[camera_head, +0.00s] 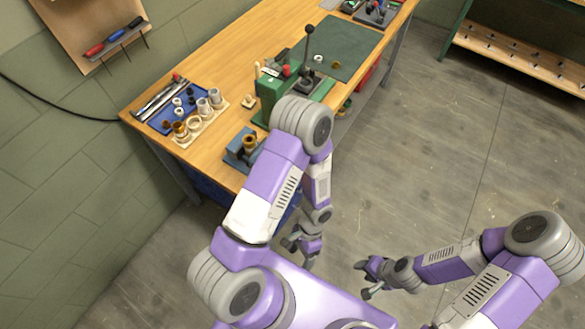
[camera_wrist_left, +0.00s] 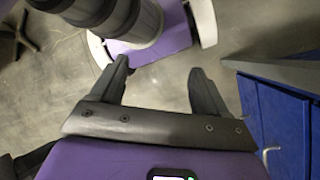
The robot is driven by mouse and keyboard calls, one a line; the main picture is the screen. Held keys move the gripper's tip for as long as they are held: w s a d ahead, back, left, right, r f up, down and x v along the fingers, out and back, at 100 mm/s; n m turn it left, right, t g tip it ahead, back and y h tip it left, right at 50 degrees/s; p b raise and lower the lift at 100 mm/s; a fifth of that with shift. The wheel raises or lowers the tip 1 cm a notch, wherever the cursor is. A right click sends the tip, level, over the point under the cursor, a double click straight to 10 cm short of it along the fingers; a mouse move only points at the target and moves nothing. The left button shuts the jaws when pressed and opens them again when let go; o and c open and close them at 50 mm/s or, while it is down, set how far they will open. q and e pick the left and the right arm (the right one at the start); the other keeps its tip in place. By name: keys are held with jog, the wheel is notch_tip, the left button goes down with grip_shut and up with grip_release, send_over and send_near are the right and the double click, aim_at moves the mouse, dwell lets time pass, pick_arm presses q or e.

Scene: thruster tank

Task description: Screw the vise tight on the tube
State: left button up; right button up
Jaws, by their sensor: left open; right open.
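In the head view a small blue-grey vise (camera_head: 236,150) stands at the near edge of the wooden bench. A brass-coloured tube (camera_head: 249,142) sits upright at the vise; whether the jaws touch it is too small to tell. My left gripper (camera_head: 300,246) hangs below bench height in front of the bench, apart from the vise. My left wrist view shows its two fingers (camera_wrist_left: 155,85) spread with nothing between them. My right gripper (camera_head: 364,279) is over the open floor to the right, empty and open. The vise's screw handle is not clearly visible.
The wooden bench (camera_head: 215,60) carries a blue tray (camera_head: 160,118) of small parts, a pale block with several ring-shaped pieces (camera_head: 203,106), and a green press (camera_head: 270,92) with a lever. Blue cabinet fronts (camera_wrist_left: 275,120) stand right of my left gripper. The floor (camera_head: 400,150) is clear.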

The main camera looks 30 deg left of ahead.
pick_arm(q)
jog(key=w+a+r+m+y, duration=0.2)
jog(key=a+m+y, duration=0.3)
jog(key=y, duration=0.1)
jog(key=w+r+m+t+y+b, duration=0.2)
jog(key=w+r+m+t+y, duration=0.5)
jog(key=w+r+y, duration=0.65)
jog(key=shift+h, duration=0.55)
jog(key=a, duration=0.2)
jog(key=a+r, duration=0.1)
jog(key=a, duration=0.2)
jog(key=a+r, duration=0.1)
jog(key=a, duration=0.1)
jog(key=shift+w+a+r, duration=0.2)
jog(key=shift+w+a, duration=0.15)
jog(key=shift+a, duration=0.4)
jog(key=c, duration=1)
jog(key=shift+m+p, duration=0.3)
